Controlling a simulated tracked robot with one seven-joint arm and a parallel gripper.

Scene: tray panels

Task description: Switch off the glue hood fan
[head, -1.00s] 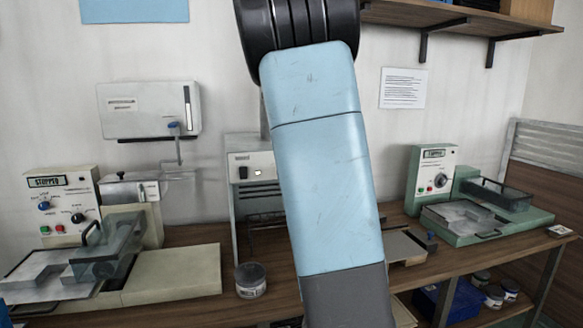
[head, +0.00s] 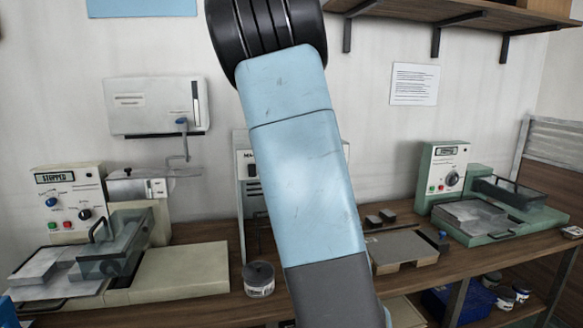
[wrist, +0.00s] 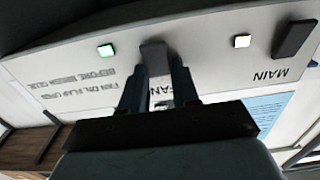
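The glue hood (head: 244,185) stands on the bench behind my arm, which hides most of it and my gripper in the head view. In the wrist view its pale panel (wrist: 215,75) appears upside down. The dark fan switch (wrist: 153,56) has the word FAN below it and a lit green lamp (wrist: 105,50) to its left. My gripper (wrist: 160,70) has its two fingers apart, with their tips close to the switch's two sides. I cannot tell whether they touch it. The dark main switch (wrist: 294,38) is at the right, with a whitish lamp (wrist: 242,41) beside it.
A cream machine (head: 68,200) reading STOPPED stands on the left, and a green machine (head: 445,178) on the right. A small jar (head: 259,279) sits by the front edge. A flat grey-brown board (head: 402,248) lies right of my arm. A wall shelf (head: 450,12) hangs above.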

